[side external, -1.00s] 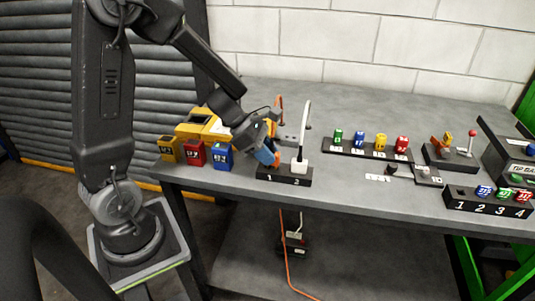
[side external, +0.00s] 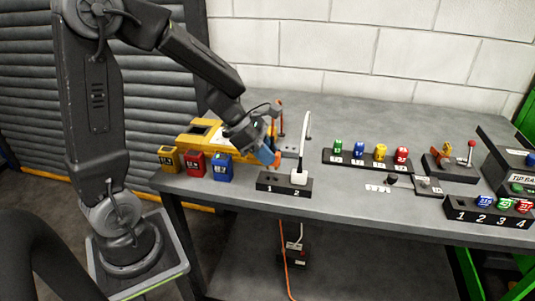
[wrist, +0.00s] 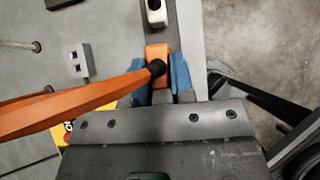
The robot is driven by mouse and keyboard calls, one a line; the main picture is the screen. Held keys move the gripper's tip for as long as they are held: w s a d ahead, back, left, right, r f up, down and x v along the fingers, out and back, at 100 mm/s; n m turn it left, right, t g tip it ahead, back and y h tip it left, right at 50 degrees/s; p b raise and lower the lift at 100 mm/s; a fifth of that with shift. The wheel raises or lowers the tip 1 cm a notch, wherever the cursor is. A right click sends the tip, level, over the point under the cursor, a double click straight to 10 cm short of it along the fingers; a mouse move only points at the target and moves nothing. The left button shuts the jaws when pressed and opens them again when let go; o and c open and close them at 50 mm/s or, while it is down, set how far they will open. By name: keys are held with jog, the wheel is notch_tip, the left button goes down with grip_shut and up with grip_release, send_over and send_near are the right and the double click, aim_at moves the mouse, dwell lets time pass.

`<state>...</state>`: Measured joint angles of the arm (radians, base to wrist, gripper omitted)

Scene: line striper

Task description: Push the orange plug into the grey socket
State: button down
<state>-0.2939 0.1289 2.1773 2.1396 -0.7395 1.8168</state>
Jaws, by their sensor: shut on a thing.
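The orange plug (wrist: 157,52) is gripped between the blue fingertips of my gripper (wrist: 160,80) in the wrist view, with an orange cable running left. In the side external view my gripper (side external: 268,154) is shut on the plug (side external: 277,160), a little above the black holder marked 1 and 2 (side external: 283,187). Slot 1 shows as an empty hole. The grey socket (wrist: 78,62) is a small block with two dark holes, left of the plug and apart from it in the wrist view. It seems to show behind the gripper in the side external view (side external: 290,152).
A white plug (side external: 299,177) with a white cable stands in slot 2, close to my gripper. Yellow, red and blue boxes (side external: 195,165) stand at the left table edge. A rack of coloured blocks (side external: 367,158) and other fixtures are at the right.

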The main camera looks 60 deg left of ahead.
jog(key=w+a+r, duration=0.4)
jog(key=w+a, duration=0.5)
jog(key=w, duration=0.3)
jog(key=shift+w+f, duration=0.15)
jog(key=shift+f, duration=2.85)
jog(key=shift+d+f, duration=0.1)
jog(key=shift+f, duration=0.6)
jog(key=shift+f, duration=0.25)
jog(key=shift+r, duration=0.15)
jog(key=shift+r, duration=0.6)
